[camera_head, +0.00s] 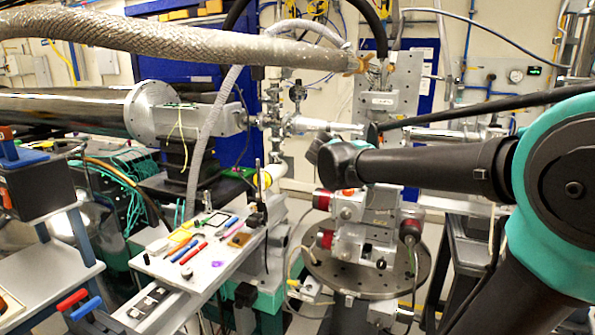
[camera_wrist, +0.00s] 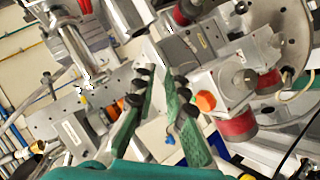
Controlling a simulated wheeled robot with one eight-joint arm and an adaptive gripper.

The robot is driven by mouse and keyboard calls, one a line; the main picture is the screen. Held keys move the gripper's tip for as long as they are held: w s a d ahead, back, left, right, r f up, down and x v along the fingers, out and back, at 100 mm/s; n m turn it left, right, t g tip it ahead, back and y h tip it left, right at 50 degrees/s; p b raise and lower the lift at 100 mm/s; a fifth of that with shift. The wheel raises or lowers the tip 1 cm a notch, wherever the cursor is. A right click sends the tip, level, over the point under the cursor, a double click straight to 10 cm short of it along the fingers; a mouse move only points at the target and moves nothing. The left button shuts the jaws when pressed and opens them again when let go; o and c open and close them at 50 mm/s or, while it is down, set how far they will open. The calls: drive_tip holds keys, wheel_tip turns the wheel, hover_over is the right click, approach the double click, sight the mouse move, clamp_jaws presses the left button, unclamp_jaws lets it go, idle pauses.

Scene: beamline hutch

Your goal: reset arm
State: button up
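My arm (camera_head: 435,168) reaches in from the right in the head view, roughly level, with its wrist end in front of the beamline equipment. My gripper shows in the wrist view (camera_wrist: 160,82), with two green-padded fingers standing apart and nothing visible between them. In the head view the fingers are hidden or too small to make out.
Beyond the gripper is a stage assembly with red-capped parts (camera_head: 362,225) on a round perforated plate (camera_head: 365,272). A metal beam pipe (camera_head: 65,108) and a braided hose (camera_head: 180,42) run on the left. A bench with small coloured items (camera_head: 205,262) stands at lower left.

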drive_tip(key=s+a+f+m+g+y, duration=0.1)
drive_tip(key=s+f+y, duration=0.3)
drive_tip(key=s+f, duration=0.7)
drive_tip(key=s+a+f+m+g+y, duration=0.1)
drive_tip(key=s+f+y, duration=0.3)
drive_tip(key=s+f, duration=0.7)
wheel_tip(320, 180, down, 8)
drive_tip(key=shift+a+r+g+y, duration=0.1)
drive_tip(key=shift+a+g+y, duration=0.15)
drive_tip(key=shift+g, duration=0.65)
drive_tip(key=shift+s, duration=0.1)
